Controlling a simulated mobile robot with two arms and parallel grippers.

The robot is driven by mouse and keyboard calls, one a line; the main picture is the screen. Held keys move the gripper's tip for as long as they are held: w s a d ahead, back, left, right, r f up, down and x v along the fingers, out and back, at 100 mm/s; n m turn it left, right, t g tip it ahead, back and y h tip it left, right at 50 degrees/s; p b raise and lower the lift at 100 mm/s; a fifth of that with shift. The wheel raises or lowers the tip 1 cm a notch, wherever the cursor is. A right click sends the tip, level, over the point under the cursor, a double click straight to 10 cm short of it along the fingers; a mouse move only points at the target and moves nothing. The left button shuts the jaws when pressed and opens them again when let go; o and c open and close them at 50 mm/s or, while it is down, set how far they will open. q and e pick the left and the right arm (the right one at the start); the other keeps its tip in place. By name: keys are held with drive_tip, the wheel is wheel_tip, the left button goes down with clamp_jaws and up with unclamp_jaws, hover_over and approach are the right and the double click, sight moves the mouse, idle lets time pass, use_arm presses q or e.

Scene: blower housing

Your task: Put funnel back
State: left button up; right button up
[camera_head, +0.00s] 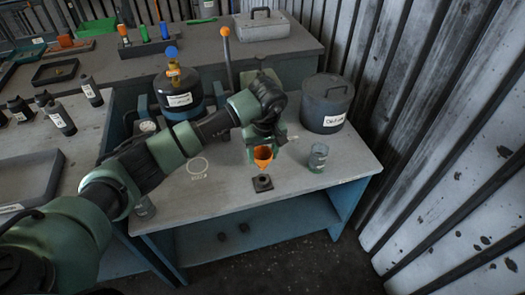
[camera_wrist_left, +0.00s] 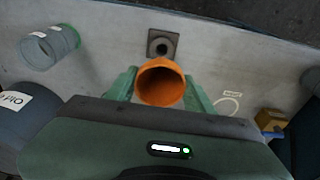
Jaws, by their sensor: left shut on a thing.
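The orange funnel (camera_head: 263,155) is held by my left gripper (camera_head: 263,146) above the workbench top. In the left wrist view, the two green fingers of the gripper (camera_wrist_left: 159,88) are shut on the sides of the funnel (camera_wrist_left: 160,82), whose wide mouth faces the camera. A small dark square stand with a round hole (camera_head: 262,183) sits on the table just in front of the funnel. My right gripper is not in view.
A clear jar (camera_head: 318,158) stands right of the gripper, with a dark lidded pot (camera_head: 326,104) behind it. A white circle outline (camera_head: 197,168) marks the tabletop (camera_head: 215,210) at left. A blue-black labelled vessel (camera_head: 178,97) stands behind. The table's front edge is close.

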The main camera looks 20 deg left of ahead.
sight(263, 169)
use_arm(q)
drive_tip(key=shift+f+b, duration=1.15)
drive_tip(key=shift+f, duration=1.1)
drive_tip(key=shift+r, duration=0.1)
drive_tip(key=shift+f+b, duration=0.4)
drive_tip(key=shift+b, duration=0.35)
drive_tip(key=shift+f, duration=0.2)
drive_tip(key=shift+f+b, duration=0.3)
drive_tip(key=shift+b, duration=0.2)
drive_tip(key=shift+f, duration=0.1)
drive_tip(key=shift+f+b, duration=0.4)
drive_tip(key=shift+b, duration=0.15)
drive_tip(key=shift+f+b, duration=0.1)
drive_tip(key=shift+b, duration=0.2)
